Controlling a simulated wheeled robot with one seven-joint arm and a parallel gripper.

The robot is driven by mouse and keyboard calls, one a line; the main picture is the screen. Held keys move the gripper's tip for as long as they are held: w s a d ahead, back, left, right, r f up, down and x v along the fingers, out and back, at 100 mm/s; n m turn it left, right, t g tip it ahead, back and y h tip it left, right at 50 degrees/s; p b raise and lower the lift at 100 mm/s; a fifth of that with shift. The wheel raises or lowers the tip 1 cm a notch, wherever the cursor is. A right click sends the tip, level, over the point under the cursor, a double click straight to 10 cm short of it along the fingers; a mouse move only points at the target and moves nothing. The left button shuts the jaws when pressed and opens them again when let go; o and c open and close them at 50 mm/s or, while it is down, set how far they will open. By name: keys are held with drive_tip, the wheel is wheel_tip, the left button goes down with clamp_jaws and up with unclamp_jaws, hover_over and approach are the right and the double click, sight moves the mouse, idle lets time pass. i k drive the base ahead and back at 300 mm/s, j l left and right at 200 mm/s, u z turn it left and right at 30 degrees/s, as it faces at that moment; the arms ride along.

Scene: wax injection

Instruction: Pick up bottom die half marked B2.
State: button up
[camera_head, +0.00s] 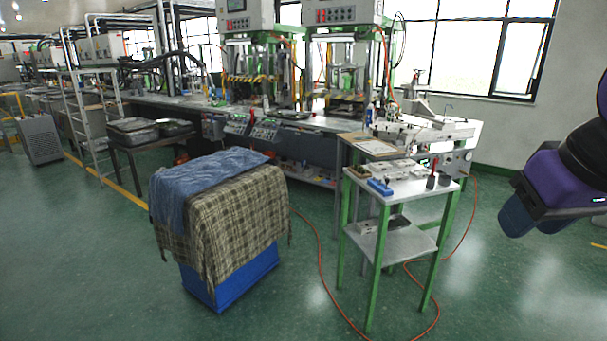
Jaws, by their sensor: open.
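Several small metal parts (398,169) lie on the white top of the green-legged table (408,190), right of centre. A grey block-like part (383,223) rests on its lower shelf. No B2 mark is readable at this distance, so I cannot tell which part, if any, is the bottom die half. My gripper (517,213) is at the right edge, to the right of the table and apart from it. It is open, with nothing seen held; part of it and my arm are cut off by the frame.
A cloth-covered blue bin (230,280) stands to the left. An orange hose (322,275) runs over the floor around the table. A workbench with machines (270,130) lies behind. Floor at front right is clear.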

sight(422, 173)
drive_tip(key=i+l+u, duration=0.2)
drive_tip(key=l, duration=0.15)
drive_tip(key=i+l+u, duration=0.1)
drive_tip(key=l+u, duration=0.15)
drive_tip(key=i+l+u, duration=0.2)
drive_tip(key=l, duration=0.25)
drive_tip(key=l+u, duration=0.2)
drive_tip(key=l, duration=0.2)
drive_tip(key=i+l+u, duration=0.1)
drive_tip(key=l, duration=0.8)
drive_tip(key=i+l+u, duration=0.1)
drive_tip(key=l, duration=0.8)
drive_tip(key=i+l+u, duration=0.1)
drive_tip(key=l, duration=0.8)
drive_tip(key=i+l, duration=0.1)
drive_tip(key=l, duration=1.4)
drive_tip(key=i, duration=0.05)
